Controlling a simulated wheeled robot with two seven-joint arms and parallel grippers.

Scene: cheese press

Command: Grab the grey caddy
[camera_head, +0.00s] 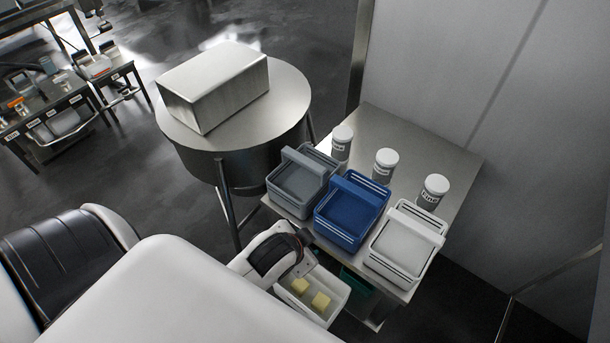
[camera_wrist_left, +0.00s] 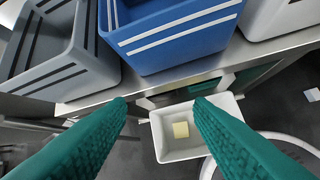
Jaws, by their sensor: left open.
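The grey caddy (camera_head: 296,187) stands upright at the left end of the steel table, with its handle bar across the top. In the left wrist view part of the grey caddy (camera_wrist_left: 45,60) shows at the upper left. My left gripper (camera_wrist_left: 160,105) is open, its two teal fingers apart with nothing between them. It is below and to the right of the grey caddy in that view, apart from it. In the head view my left wrist is in front of the table's near edge; its fingertips are hidden there. My right gripper is not in view.
A blue caddy (camera_head: 345,218) and a white caddy (camera_head: 397,252) stand right of the grey one. Several lidded jars stand behind them on the table (camera_head: 400,133). A white tray (camera_head: 318,316) with yellow blocks is below the near edge. A round drum (camera_head: 215,155) stands left.

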